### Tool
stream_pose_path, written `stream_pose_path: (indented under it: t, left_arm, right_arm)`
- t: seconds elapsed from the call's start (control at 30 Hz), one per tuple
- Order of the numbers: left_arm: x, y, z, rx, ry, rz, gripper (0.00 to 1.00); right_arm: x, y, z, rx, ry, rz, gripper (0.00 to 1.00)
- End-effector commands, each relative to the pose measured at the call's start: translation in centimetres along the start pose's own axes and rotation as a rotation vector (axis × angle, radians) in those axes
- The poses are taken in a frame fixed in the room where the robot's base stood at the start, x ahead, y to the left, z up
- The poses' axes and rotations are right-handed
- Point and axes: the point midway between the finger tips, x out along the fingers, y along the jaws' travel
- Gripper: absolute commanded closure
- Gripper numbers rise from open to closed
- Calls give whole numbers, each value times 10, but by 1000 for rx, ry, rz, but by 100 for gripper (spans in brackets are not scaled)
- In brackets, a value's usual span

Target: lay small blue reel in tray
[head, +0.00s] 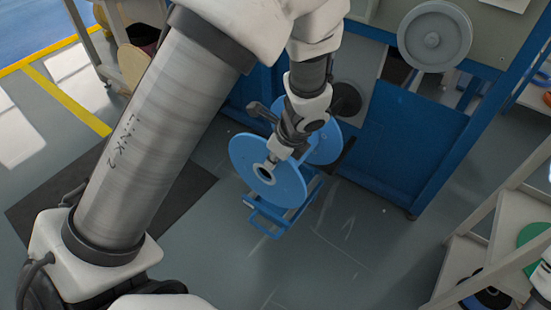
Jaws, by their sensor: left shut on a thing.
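The blue reel (285,185) is in the middle of the head view, its round flanges tilted and a dark hole showing at the hub of the near one. My left gripper (275,158) reaches down over the reel and is shut on it, near the hub between the flanges. The gripper hides part of the reel, and the exact finger contact is hard to see. I cannot make out a tray for certain. My right gripper is not in view.
A blue machine (390,150) with a grey wheel (434,36) stands behind the reel. A low blue frame (268,222) shows just below the reel. A light shelf rack (478,228) at right holds a green disc (534,236). Grey floor is clear in front.

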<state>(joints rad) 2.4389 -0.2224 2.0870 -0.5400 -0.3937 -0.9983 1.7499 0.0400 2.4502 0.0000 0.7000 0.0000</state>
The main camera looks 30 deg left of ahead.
Motion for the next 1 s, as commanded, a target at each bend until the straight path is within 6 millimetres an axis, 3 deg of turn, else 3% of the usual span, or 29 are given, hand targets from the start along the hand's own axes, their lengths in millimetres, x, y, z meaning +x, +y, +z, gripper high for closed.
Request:
stream_pose_path:
  t: [0.63,1.0]
  left_arm:
    - [40,4,-12,3,0,-3,100]
    - [56,0,-24,3,-1,-3,100]
  right_arm:
    - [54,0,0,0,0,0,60]
    - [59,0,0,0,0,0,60]
